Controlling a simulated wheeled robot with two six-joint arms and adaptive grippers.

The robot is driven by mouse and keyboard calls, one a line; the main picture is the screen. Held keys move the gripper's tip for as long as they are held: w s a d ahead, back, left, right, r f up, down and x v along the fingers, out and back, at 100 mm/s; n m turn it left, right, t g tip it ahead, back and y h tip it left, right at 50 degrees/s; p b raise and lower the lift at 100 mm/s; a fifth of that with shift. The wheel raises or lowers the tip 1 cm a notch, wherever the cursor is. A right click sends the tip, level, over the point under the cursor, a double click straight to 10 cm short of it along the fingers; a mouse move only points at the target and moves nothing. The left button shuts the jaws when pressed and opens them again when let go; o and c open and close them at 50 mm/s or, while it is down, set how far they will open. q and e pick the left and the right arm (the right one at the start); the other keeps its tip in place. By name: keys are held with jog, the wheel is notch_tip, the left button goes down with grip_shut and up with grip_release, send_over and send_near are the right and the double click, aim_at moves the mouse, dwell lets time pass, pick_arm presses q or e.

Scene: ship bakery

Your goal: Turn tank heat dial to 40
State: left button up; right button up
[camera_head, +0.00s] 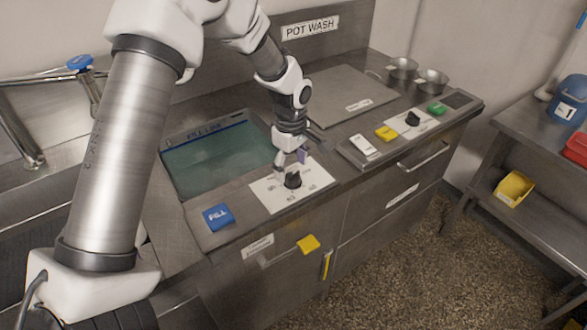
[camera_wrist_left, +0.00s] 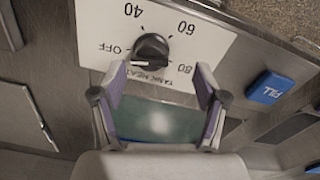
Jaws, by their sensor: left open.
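The tank heat dial (camera_head: 292,181) is a black knob on a white label plate on the counter front. In the left wrist view the dial (camera_wrist_left: 152,48) shows upside down, with OFF, 40, 60 and 80 printed around it. Its white mark is on the OFF side. My left gripper (camera_head: 290,164) points down just above the dial. In the left wrist view the open fingers (camera_wrist_left: 160,80) are empty, and the dial lies just beyond the tips, between them. I cannot tell whether a finger touches it. My right gripper is not in view.
A blue FILL button (camera_head: 217,217) sits left of the dial plate, below the water tank (camera_head: 215,160). A yellow drawer tag (camera_head: 308,243) hangs below. Another black dial (camera_head: 412,119) stands further right, between yellow and green buttons. A side shelf (camera_head: 520,150) is at right; floor between is clear.

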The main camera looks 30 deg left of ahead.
aim_at(293, 176)
pick_arm(q)
jog(key=f, duration=0.1)
jog(key=w+f, duration=0.1)
jog(key=f, duration=0.2)
jog(key=shift+w, duration=0.35)
jog(key=shift+s+r, duration=0.2)
jog(key=shift+s, duration=0.05)
jog(key=shift+s+r, duration=0.1)
jog(key=shift+s, duration=0.05)
jog(key=c, duration=1)
jog(key=shift+c, duration=0.8)
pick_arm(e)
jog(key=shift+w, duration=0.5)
pick_arm(q)
jog(key=shift+m, duration=0.3)
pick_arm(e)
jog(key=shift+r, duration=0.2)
